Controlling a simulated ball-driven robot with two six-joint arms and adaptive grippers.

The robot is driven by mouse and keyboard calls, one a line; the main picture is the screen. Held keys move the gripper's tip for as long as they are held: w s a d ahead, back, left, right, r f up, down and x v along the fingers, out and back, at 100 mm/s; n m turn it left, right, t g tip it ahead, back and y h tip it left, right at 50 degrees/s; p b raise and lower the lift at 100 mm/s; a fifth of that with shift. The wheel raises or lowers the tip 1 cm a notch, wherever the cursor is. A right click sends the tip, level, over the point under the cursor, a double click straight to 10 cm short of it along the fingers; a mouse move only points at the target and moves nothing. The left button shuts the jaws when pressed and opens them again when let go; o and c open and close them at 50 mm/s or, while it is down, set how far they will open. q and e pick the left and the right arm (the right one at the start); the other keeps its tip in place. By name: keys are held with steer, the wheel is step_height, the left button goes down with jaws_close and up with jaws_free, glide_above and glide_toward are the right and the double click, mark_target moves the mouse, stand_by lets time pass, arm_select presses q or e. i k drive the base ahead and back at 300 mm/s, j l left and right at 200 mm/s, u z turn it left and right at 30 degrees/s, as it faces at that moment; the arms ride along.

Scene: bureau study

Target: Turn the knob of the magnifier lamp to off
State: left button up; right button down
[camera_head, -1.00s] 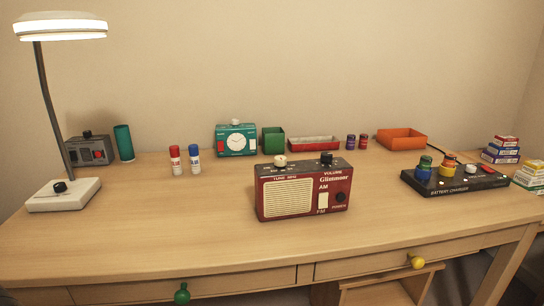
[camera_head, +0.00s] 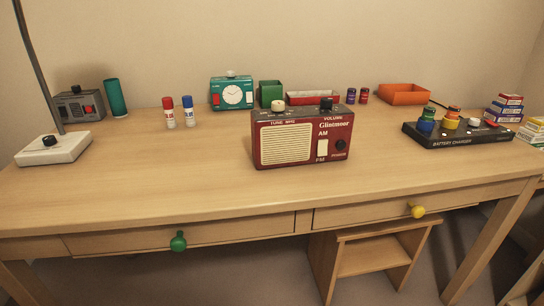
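The magnifier lamp's white base (camera_head: 62,153) stands at the left end of the desk. A small black knob (camera_head: 49,140) sits on top of the base. The lamp's dark stem (camera_head: 36,62) rises from the base and leans left, out of the top of the picture. The lamp head is out of view. Neither of my grippers is in view.
A red radio (camera_head: 302,138) stands mid-desk. Behind the lamp base are a grey box (camera_head: 80,105) and a green cylinder (camera_head: 115,97). Two glue sticks (camera_head: 179,112) stand right of them. A battery charger (camera_head: 458,135) lies at right. The desk (camera_head: 200,190) is clear in front.

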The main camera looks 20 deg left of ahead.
mark_target(49, 141)
steer(key=u, duration=1.75)
